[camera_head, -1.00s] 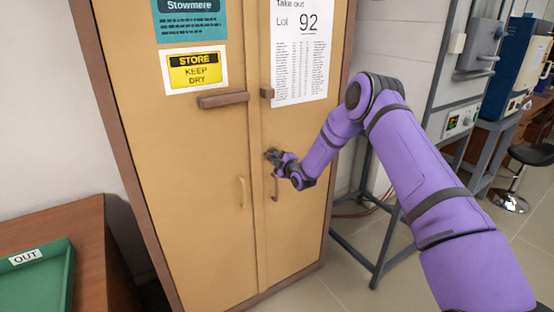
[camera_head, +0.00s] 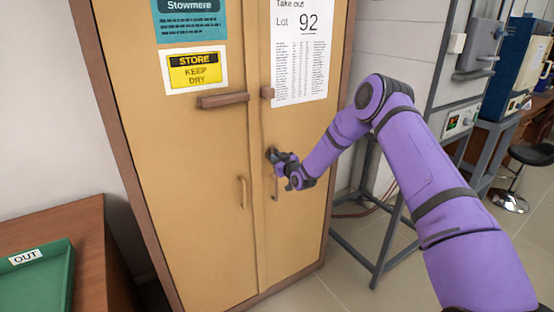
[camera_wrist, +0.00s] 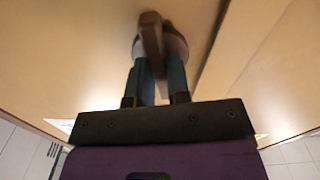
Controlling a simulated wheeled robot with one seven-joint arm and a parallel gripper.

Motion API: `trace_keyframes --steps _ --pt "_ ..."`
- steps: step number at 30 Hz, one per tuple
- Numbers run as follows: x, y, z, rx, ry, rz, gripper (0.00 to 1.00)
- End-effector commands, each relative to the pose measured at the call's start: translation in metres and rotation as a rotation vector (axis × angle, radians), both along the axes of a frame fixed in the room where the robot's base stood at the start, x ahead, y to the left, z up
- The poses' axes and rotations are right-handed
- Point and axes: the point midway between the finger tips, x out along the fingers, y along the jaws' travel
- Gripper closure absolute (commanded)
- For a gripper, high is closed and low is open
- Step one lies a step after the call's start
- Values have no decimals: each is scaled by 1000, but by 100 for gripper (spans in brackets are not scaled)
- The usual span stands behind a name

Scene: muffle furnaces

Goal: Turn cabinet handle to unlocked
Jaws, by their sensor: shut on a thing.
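The tan two-door cabinet (camera_head: 195,190) stands in front of me, both doors shut. In the wrist view, a brown bar-shaped cabinet handle (camera_wrist: 152,32) on a round base sits on the door face near the seam. My gripper (camera_wrist: 160,66) is shut on this handle, with one finger at each side of it. In the head view, my gripper (camera_head: 272,156) is at the right door beside the seam, and it hides most of the handle there.
A wooden bar (camera_head: 222,100) lies across the left door, with a small block (camera_head: 267,92) on the right door. Pull handles (camera_head: 242,192) sit lower down. A green tray (camera_head: 40,280) is on the left desk. A grey metal stand (camera_head: 375,235) is right of the cabinet.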

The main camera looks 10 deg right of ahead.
Motion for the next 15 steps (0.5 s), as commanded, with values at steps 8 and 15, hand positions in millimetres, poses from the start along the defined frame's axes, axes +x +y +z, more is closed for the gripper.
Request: trace_keyframes --steps 8,15 --pt "0 -1 -1 148 50 -1 100" --pt "0 0 -1 207 68 0 100"
